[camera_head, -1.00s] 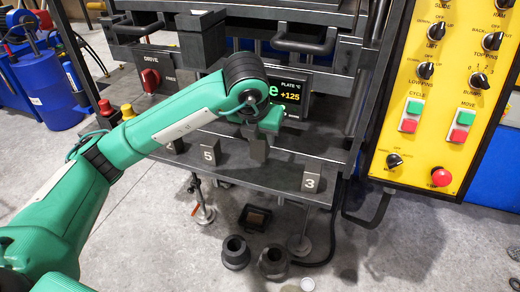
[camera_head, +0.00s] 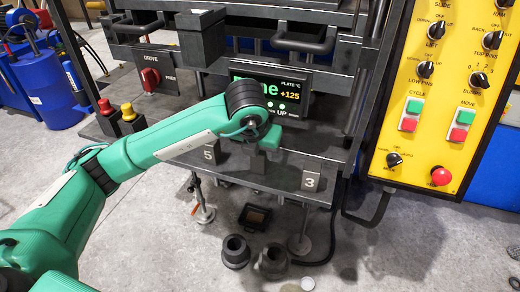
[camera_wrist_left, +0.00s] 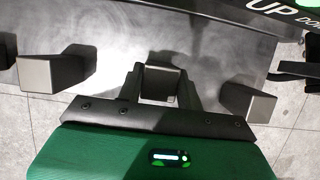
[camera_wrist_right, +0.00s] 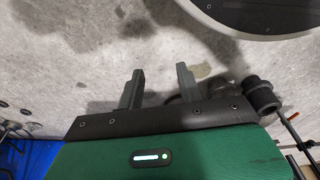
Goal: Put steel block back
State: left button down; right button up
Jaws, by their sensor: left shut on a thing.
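My left gripper (camera_head: 257,158) is low at the press's front shelf (camera_head: 285,166), between the steel blocks marked 5 (camera_head: 210,154) and 3 (camera_head: 311,181). In the left wrist view it is shut on a grey steel block (camera_wrist_left: 160,84), which sits between its two fingers. The flanking blocks stand to the left (camera_wrist_left: 50,72) and right (camera_wrist_left: 247,102) of it. I cannot tell whether the held block touches the shelf. My right gripper (camera_wrist_right: 160,80) is open and empty over the grey floor. It is not in the head view.
The display (camera_head: 270,95) is just behind my left wrist. The yellow control panel (camera_head: 440,90) stands at the right. Red and yellow buttons (camera_head: 127,112) are at the shelf's left. Dark cylindrical parts (camera_head: 235,251) and a small black tray (camera_head: 255,217) are on the floor below.

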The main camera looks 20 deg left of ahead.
pick_arm(q)
jog(key=c, duration=0.9)
grip_release()
jog(key=shift+r, duration=0.3)
jog(key=v, duration=0.3)
jog(key=shift+s+r, duration=0.15)
jog(key=shift+r, duration=0.2)
jog(key=v, duration=0.8)
jog(key=shift+s+f, duration=0.1)
pick_arm(e)
jog(key=shift+r, duration=0.35)
jog(key=shift+w+a+r, duration=0.1)
